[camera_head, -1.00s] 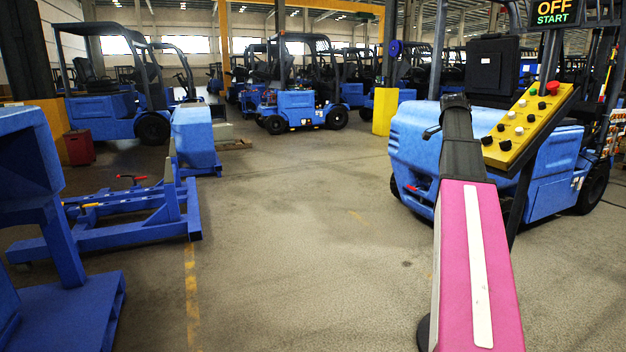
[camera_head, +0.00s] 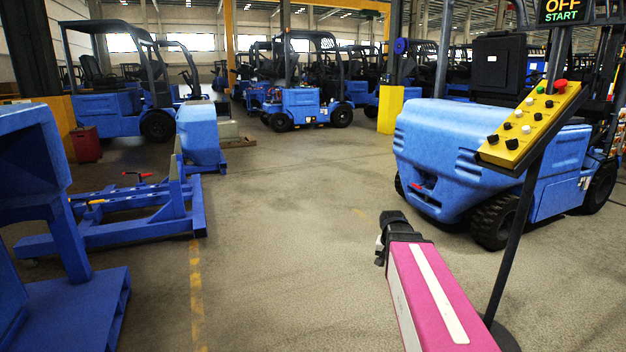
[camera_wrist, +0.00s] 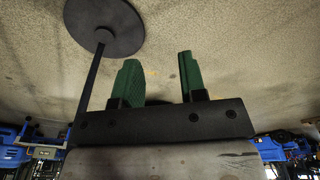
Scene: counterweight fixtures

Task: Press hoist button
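A yellow button panel (camera_head: 532,128) stands tilted on a black post (camera_head: 515,235) at the right of the head view. It carries a red button (camera_head: 560,86), a green button (camera_head: 540,89) and several white, yellow and black ones. No label is readable, so I cannot tell which is the hoist button. My gripper (camera_wrist: 158,68) is open and empty, with two green fingers apart in the wrist view. In the head view my arm's end is low, left of the panel and apart from it; the fingers are hidden there.
A screen (camera_head: 562,11) above the panel reads OFF and START. The post's round base (camera_wrist: 104,27) shows beside my fingers in the wrist view. A blue forklift (camera_head: 440,140) stands behind the panel. Blue frames (camera_head: 120,215) are at left. The middle floor is clear.

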